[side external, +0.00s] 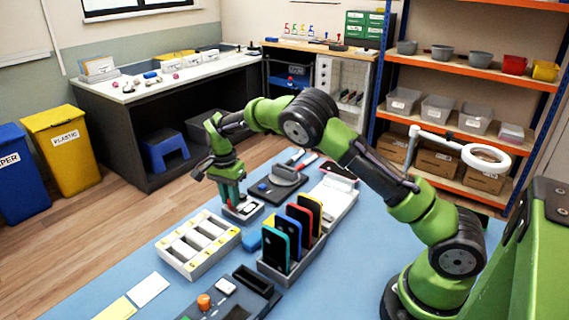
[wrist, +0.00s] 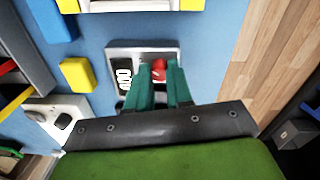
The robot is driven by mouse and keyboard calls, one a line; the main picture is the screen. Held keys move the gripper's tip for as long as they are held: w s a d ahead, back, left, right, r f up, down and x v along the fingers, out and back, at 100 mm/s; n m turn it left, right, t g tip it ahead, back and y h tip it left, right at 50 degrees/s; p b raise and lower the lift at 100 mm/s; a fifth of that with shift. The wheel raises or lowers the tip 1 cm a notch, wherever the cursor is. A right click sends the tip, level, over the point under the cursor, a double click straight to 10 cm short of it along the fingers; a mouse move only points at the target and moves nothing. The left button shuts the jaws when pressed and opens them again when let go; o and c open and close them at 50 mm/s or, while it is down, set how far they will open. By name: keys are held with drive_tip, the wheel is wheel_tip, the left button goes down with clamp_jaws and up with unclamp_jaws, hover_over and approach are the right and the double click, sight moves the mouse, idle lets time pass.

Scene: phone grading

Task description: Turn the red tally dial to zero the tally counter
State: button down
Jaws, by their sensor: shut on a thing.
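The tally counter is a small pale box (side external: 246,211) on the blue mat, under my gripper (side external: 231,198) in the side view. In the wrist view the tally counter (wrist: 113,54) shows a dark window with white digits, too small to read surely. The red tally dial (wrist: 158,69) sits beside that window. My gripper (wrist: 161,74) points down at the counter, its two green fingers on either side of the red dial and closed on it. The fingers partly hide the dial.
A white compartment tray (side external: 192,268) lies left of the counter. A rack (side external: 283,272) of upright phones stands in front, with a blue block (side external: 251,241) close by. A dark device (side external: 272,192) is behind the counter. The mat edge and wood floor lie to the left.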

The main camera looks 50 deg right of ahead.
drive_tip(key=shift+r, duration=0.1)
drive_tip(key=c, duration=1.3)
unclamp_jaws()
wheel_tip(320, 180, up, 17)
drive_tip(key=shift+w, duration=0.4)
